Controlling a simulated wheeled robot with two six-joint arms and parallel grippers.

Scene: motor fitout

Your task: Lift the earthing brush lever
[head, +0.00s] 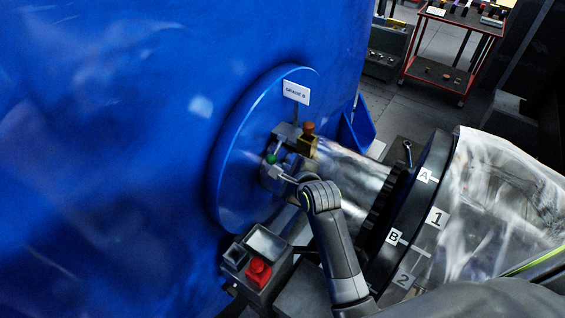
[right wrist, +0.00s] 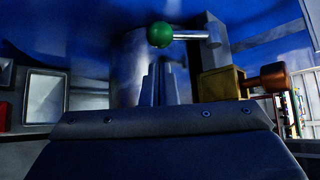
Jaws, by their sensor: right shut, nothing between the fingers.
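The earthing brush lever is a metal rod with a green ball knob (head: 271,158) at the end face of the blue motor housing. In the right wrist view the green knob (right wrist: 160,34) is at the top, with its rod running right to a metal post. My right gripper (head: 277,173) is just below the knob in the head view. In the right wrist view its fingers (right wrist: 161,82) are shut and empty, pointing up under the knob. I cannot tell whether they touch it. My left gripper is not in view.
A brass block with a copper-coloured knob (head: 308,128) sits just right of the lever. A metal shaft (head: 350,172) runs to a dark coupling marked A, B, 1 and 2. A box with a red button (head: 258,271) stands below. A red trolley (head: 437,75) is at the back.

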